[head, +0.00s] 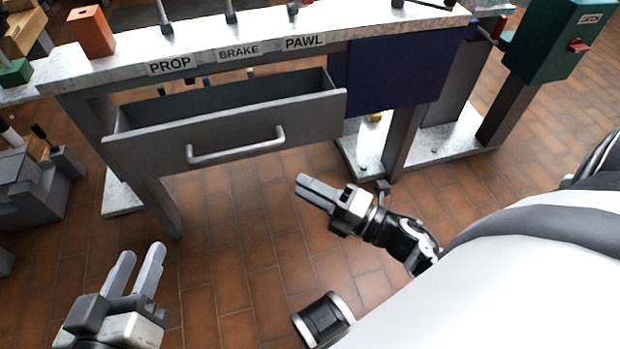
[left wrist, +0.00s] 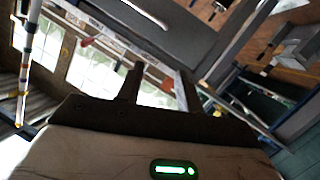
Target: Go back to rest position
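My left gripper (head: 140,250) is at the lower left of the head view, over the brick floor. Its two fingers stand apart with nothing between them, and they also show spread in the left wrist view (left wrist: 159,80). My right gripper (head: 299,185) is near the middle, in front of and below the bench drawer. Its fingers lie close together with nothing seen between them. Neither gripper touches anything in view.
A bench (head: 250,38) has labels PROP, BRAKE and PAWL, and its grey drawer (head: 225,130) is pulled open. An orange block (head: 91,31) stands on top. A green box (head: 556,38) is at upper right. Grey blocks (head: 35,190) stand left. The floor (head: 230,260) between the grippers is clear.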

